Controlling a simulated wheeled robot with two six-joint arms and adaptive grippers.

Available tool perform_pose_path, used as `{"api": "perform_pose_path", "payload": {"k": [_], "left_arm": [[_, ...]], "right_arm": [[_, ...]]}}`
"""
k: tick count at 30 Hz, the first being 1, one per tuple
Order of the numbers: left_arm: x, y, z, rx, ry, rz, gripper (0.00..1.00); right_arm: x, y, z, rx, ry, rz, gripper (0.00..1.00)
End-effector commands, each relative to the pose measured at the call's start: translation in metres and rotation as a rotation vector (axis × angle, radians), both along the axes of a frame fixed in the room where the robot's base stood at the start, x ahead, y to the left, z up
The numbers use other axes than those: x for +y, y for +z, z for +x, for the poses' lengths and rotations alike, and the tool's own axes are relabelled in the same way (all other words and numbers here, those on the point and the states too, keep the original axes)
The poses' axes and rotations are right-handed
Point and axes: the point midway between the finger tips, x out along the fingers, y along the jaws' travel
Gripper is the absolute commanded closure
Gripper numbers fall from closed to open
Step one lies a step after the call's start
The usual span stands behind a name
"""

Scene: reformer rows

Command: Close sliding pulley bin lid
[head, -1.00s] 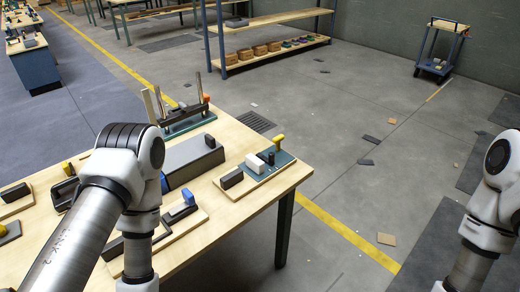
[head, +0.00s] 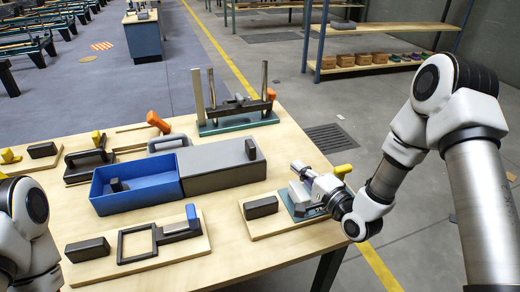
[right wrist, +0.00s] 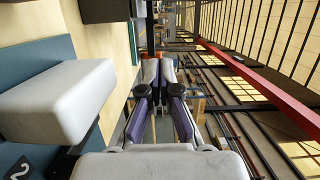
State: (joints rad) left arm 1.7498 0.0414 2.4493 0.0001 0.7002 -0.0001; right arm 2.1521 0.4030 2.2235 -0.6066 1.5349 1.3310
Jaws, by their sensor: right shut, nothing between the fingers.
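The blue bin (head: 132,205) stands in the middle of the table, its left part open at the top. A small dark block (head: 118,185) shows inside it. The grey sliding lid (head: 215,166) is at the bin's right side, with a black upright handle (head: 250,149) near its right end. My right gripper (head: 296,166) is to the right of the lid, apart from it, over the teal-based fixture. It is shut and empty; its fingers also show in the right wrist view (right wrist: 162,85). My left gripper is out of view; only my left arm shows at the left edge.
A white block (right wrist: 55,100) is close beside my right gripper in the wrist view. A rack with upright posts (head: 238,120) and an orange-handled tool (head: 158,123) stand behind the bin. Wooden boards with black blocks (head: 261,207) and a frame (head: 137,242) lie in front.

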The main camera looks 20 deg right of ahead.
Motion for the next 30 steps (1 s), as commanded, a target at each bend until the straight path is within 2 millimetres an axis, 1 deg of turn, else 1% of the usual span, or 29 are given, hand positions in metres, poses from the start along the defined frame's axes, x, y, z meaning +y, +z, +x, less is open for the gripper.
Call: {"api": "perform_pose_path", "payload": {"k": [1,3,16,18,21,25,30], "left_arm": [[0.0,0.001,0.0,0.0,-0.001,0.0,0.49],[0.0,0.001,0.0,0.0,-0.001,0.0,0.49],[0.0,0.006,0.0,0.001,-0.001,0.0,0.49],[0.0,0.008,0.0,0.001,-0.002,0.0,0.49],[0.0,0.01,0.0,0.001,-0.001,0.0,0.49],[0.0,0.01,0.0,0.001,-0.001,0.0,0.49],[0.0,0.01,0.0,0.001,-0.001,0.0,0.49]], "right_arm": [[0.004,0.0,0.011,-0.002,0.003,-0.005,1.0],[0.008,0.001,0.026,-0.003,0.003,-0.003,1.0],[0.035,0.0,0.115,-0.002,0.001,-0.002,1.0],[0.05,0.0,0.111,0.002,0.003,-0.002,1.0],[0.064,-0.001,0.111,0.002,0.002,-0.001,1.0],[0.071,-0.001,0.11,0.001,0.0,0.0,1.0],[0.072,-0.001,0.11,0.0,-0.001,0.001,1.0]]}}
